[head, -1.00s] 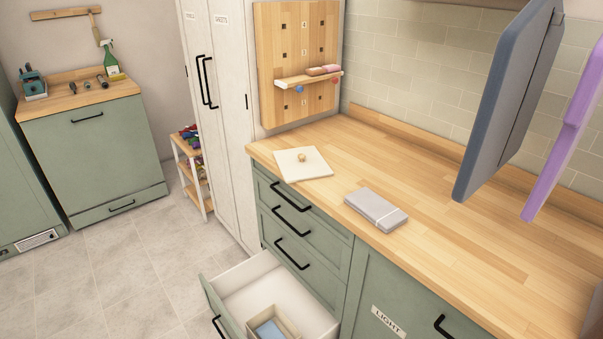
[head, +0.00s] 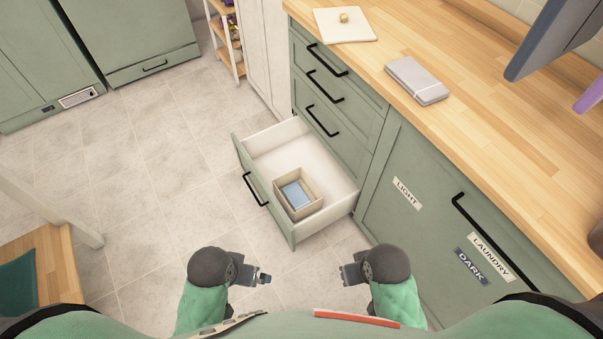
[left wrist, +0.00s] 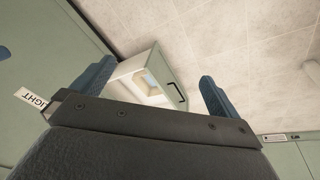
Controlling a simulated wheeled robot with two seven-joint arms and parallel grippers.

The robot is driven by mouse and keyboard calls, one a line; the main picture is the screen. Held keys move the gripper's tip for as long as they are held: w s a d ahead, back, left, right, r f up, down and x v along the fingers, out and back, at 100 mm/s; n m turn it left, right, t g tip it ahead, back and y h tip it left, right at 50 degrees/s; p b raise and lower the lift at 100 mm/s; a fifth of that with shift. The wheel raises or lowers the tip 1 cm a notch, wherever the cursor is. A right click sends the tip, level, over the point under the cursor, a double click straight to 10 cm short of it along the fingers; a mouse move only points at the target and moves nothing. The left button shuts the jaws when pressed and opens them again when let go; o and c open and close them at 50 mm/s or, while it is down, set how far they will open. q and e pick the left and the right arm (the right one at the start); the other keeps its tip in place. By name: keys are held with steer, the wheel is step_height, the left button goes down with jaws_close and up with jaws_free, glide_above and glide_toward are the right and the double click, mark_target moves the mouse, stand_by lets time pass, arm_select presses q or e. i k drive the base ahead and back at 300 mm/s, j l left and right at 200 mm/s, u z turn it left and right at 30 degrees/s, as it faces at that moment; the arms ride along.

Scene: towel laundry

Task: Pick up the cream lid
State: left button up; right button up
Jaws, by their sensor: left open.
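The cream lid (head: 346,24) is a flat square with a small round wooden knob. It lies on the wooden counter (head: 467,95) near its left end, at the top of the head view. My left gripper (head: 266,278) is low in front of my body, far from the lid. It is open and empty, and its two fingers (left wrist: 155,90) stand apart in the left wrist view. My right gripper (head: 344,273) is also low, facing the left one, far from the lid. Its jaw opening is too small to judge, and I see nothing held in it.
An open drawer (head: 270,140) juts out below the counter and holds a box (head: 319,195) with something blue inside. Grey hanging panels (head: 555,40) are at the upper right. The tiled floor (head: 150,200) at left is clear.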

mark_target(349, 24)
steer(key=z, duration=0.75)
steer(key=i+j+z, duration=0.2)
steer(key=j, duration=0.25)
steer(key=i+j+z, duration=0.1)
steer(key=j+z, duration=0.15)
steer(key=j, duration=0.2)
steer(key=i+j+z, duration=0.2)
steer(key=j, duration=0.3)
steer(key=j+z, duration=0.2)
steer(key=j, duration=0.25)
